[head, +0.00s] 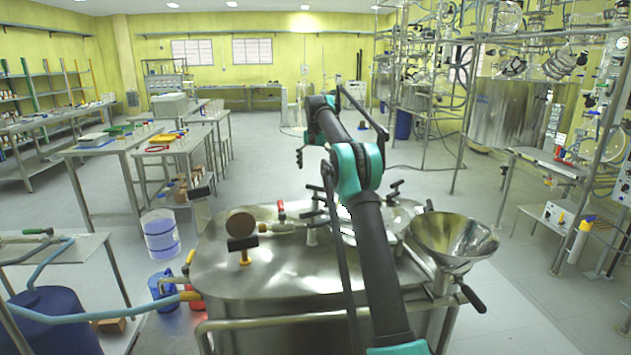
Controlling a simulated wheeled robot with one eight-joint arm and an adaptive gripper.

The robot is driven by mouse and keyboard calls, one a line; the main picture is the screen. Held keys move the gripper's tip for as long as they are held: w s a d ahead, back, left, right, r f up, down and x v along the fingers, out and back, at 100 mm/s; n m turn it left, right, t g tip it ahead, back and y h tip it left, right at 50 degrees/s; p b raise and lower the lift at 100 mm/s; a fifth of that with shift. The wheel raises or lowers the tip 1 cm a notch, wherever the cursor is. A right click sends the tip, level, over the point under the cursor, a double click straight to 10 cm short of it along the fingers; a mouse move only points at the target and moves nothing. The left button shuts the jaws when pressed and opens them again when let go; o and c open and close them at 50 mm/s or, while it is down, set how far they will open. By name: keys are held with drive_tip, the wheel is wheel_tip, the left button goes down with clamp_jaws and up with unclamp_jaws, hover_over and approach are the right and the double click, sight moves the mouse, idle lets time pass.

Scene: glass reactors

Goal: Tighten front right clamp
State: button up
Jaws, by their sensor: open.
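A steel vessel (225,280) with a flat, shiny top stands in front of me. A round hatch on its top is partly hidden behind my arm. Black clamp handles show around the hatch: one at the back right (395,188) and one at the left (313,213). I cannot make out the front right clamp clearly; my arm covers much of that side. My arm rises from the bottom and crosses the vessel. My gripper (301,157) is small and dark in the picture, at the far end of the arm, open and apart from the clamps.
A steel funnel (452,238) stands at the vessel's right, with a black handle (473,298) below it. A front rail (270,322) runs along the vessel. Open floor lies behind.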

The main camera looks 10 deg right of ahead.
drive_tip(key=shift+r, duration=0.9)
drive_tip(key=shift+s+d+r, duration=0.1)
drive_tip(key=shift+s, duration=0.2)
drive_tip(key=s+d+f+n+t, duration=0.1)
drive_tip(key=s+f, duration=0.7)
drive_tip(key=s, duration=1)
drive_tip(key=s+d+f+n+t, duration=0.1)
drive_tip(key=s+f+n, duration=0.2)
drive_tip(key=s, duration=1.5)
drive_tip(key=s+d+f+n+t, duration=0.1)
drive_tip(key=s+d+f+t, duration=0.1)
drive_tip(key=s+f, duration=1)
drive_tip(key=s, duration=0.7)
drive_tip(key=shift+f+n, duration=0.3)
drive_tip(key=shift+n, duration=0.1)
drive_tip(key=shift+d, duration=0.1)
